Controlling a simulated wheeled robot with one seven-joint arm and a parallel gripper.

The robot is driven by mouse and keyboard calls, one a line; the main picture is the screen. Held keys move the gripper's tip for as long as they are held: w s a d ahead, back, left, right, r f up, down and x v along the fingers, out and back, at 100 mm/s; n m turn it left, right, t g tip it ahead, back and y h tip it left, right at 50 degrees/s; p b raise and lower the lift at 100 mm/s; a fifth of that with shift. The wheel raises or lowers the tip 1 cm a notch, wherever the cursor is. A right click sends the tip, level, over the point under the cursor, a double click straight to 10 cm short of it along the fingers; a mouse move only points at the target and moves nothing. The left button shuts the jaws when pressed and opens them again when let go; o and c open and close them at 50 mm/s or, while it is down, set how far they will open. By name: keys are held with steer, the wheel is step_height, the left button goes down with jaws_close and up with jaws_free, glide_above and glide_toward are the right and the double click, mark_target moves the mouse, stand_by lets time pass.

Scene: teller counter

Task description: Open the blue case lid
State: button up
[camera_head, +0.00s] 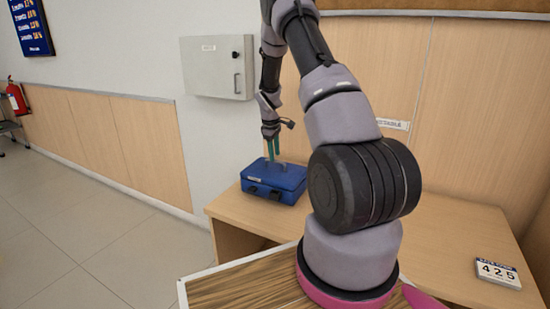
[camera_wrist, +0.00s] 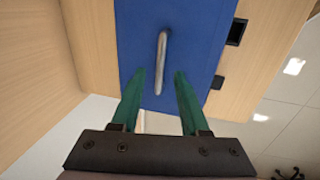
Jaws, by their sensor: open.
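The blue case (camera_head: 268,183) lies on the left part of the wooden counter, and its lid looks shut. In the wrist view the blue lid (camera_wrist: 185,40) fills the upper middle, with a silver handle (camera_wrist: 161,62) on it and dark latches (camera_wrist: 237,32) along its right edge. My gripper (camera_head: 274,157) is above the case, pointing down. In the wrist view my gripper (camera_wrist: 159,80) has its green fingers spread apart, with the handle between and just beyond the tips. I cannot tell whether the fingers touch the lid.
The wooden counter (camera_head: 450,235) runs to the right, with a small number sign (camera_head: 497,272) near its right end. A wood panel wall stands behind. A grey wall box (camera_head: 217,67) hangs above and left of the case. The tiled floor (camera_head: 90,220) at left is open.

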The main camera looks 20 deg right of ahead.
mark_target(275, 168)
steer(key=shift+w+d+f, duration=0.1)
steer(key=shift+d+f, duration=0.1)
steer(key=shift+f, duration=0.9)
jaws_close()
stand_by(0.7)
